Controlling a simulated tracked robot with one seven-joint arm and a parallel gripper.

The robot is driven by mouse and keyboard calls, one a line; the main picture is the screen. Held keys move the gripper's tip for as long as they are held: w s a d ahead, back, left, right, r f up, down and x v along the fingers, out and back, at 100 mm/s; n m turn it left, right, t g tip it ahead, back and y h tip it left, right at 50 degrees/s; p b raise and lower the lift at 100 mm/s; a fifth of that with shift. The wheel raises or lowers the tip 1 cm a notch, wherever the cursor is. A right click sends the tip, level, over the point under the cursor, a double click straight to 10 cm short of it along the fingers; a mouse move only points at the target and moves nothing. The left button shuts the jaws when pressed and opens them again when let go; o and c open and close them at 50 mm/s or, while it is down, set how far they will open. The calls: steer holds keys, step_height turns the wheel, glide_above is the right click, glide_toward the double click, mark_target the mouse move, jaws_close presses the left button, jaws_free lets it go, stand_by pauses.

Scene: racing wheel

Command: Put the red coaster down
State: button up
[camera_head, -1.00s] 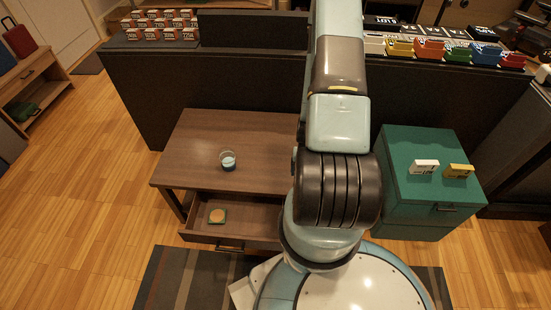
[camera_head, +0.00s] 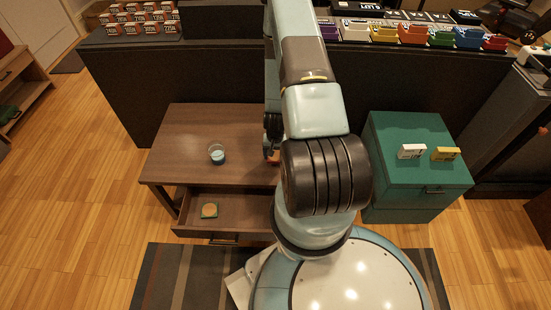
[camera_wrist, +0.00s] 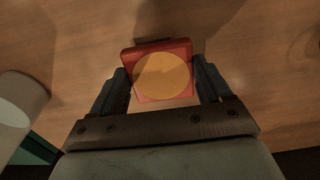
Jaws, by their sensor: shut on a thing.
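The red coaster (camera_wrist: 150,56) is squarish with a round tan centre, seen in the wrist view between the two fingers. My gripper (camera_wrist: 165,82) is shut on it by its left and right sides. Brown wood lies behind the coaster; I cannot tell whether they touch. In the head view a small bit of the red coaster (camera_head: 273,158) shows at the right part of the wooden table (camera_head: 185,125), beside my arm. My arm hides most of the gripper there.
A glass with blue contents (camera_head: 216,154) stands on the table. A green cabinet (camera_head: 400,185) stands at the right. The table's left part is mostly clear.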

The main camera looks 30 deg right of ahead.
mark_target(276, 156)
steer(key=shift+f, duration=1.45)
steer(key=shift+f, duration=0.1)
steer(key=o, duration=1)
